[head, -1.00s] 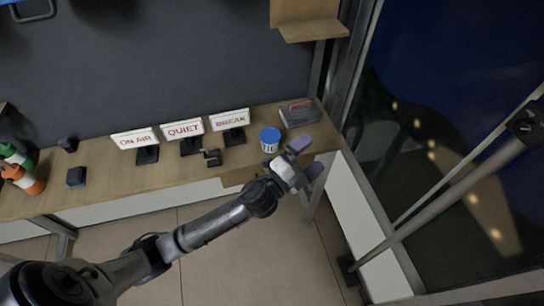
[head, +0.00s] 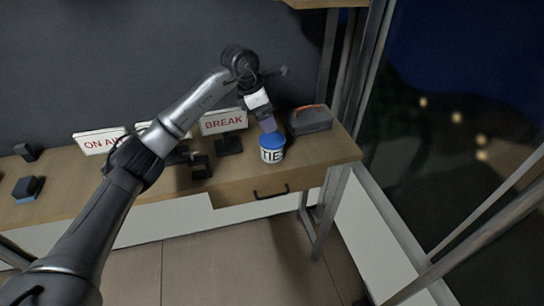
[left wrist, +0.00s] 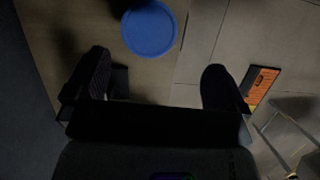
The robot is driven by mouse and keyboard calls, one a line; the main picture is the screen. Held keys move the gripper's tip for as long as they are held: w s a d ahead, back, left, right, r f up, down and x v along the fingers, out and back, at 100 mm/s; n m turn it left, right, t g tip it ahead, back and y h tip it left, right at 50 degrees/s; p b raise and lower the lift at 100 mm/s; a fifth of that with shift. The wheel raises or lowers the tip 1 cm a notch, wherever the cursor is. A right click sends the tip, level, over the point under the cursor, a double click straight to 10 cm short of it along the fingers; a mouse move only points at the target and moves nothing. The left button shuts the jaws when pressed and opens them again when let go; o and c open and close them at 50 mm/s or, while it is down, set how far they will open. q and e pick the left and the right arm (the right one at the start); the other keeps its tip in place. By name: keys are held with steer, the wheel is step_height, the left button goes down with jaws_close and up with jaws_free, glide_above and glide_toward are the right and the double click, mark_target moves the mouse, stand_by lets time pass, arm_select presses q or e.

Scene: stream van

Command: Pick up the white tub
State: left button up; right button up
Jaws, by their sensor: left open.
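The white tub (head: 272,156) stands upright near the right end of the wooden shelf. It has a blue lid and dark lettering, partly readable as "TIE". My left gripper (head: 268,124) is above and just behind its lid in the head view, pointing down. In the left wrist view the blue lid (left wrist: 150,28) lies at the top, beyond and between the two spread fingers of the left gripper (left wrist: 158,80). The gripper is open with nothing between its fingers. My right gripper is not in view.
A grey box with an orange part (head: 310,120) stands behind and right of the tub. The BREAK sign (head: 224,121) is to the left, with a small dark object (head: 201,166) before it. The shelf's front right is clear, above a drawer handle (head: 271,192).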

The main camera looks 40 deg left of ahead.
mark_target(272, 138)
arm_select(q)
steer(key=shift+a+f+y+b, duration=0.3)
steer(key=shift+a+f, duration=0.4)
steer(key=shift+f, duration=0.05)
steer(key=x, duration=0.5)
steer(key=shift+s+d+f+b, duration=0.1)
steer(key=shift+f+b, duration=0.05)
steer(key=shift+b, duration=0.25)
steer(key=shift+b+x, duration=0.7)
steer(key=shift+x, duration=2.65)
steer(key=shift+c, duration=0.3)
steer(key=shift+c, duration=0.7)
steer(key=c, duration=0.6)
steer(key=shift+c, duration=0.3)
